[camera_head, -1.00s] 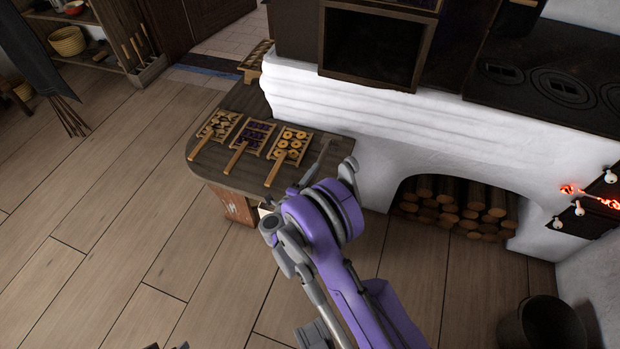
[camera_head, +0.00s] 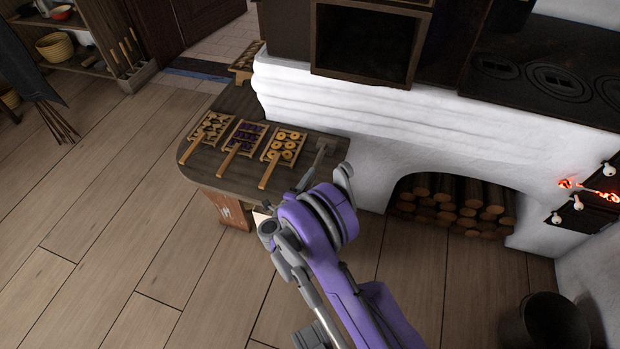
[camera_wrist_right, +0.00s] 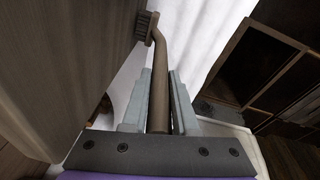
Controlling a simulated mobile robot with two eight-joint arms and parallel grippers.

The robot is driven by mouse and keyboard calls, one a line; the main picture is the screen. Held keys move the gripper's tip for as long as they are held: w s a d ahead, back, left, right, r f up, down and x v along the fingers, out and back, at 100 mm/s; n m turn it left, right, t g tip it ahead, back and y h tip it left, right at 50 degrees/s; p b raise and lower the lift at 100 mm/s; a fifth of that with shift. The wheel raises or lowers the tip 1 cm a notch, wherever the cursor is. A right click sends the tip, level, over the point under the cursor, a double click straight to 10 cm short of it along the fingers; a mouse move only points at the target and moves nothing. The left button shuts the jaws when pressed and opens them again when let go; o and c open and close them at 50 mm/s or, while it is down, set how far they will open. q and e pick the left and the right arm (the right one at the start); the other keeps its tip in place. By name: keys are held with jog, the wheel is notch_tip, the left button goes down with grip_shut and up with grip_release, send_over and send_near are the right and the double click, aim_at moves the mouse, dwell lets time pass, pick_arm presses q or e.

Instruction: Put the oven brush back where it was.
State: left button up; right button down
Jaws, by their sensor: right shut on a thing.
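The oven brush (camera_wrist_right: 159,72) has a brown handle with a bent neck and a dark bristle head at the top of the right wrist view. My right gripper (camera_wrist_right: 159,95) is shut on the handle, one grey finger on each side. In the head view, the brush head (camera_head: 321,149) shows over the right end of the wooden bench top (camera_head: 215,163). My right gripper (camera_head: 307,180) is partly hidden there by my purple arm. I cannot tell whether the brush touches the bench. My left gripper is not in view.
Three handled boards with baked goods, the nearest of them (camera_head: 284,146), lie left of the brush. The white stove wall (camera_head: 370,115) rises behind the bench. Stacked logs (camera_head: 450,205) fill the arch. A dark bucket (camera_head: 543,322) stands at lower right. The floor at left is clear.

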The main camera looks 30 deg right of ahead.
jog(key=shift+f+b, duration=0.2)
jog(key=shift+b, duration=0.1)
dwell(0.4)
jog(key=c, duration=0.6)
grip_release()
jog(key=shift+a, duration=0.15)
jog(key=p+v, duration=0.1)
jog(key=v, duration=0.9)
jog(key=shift+s+a, duration=0.2)
jog(key=shift+s, duration=0.05)
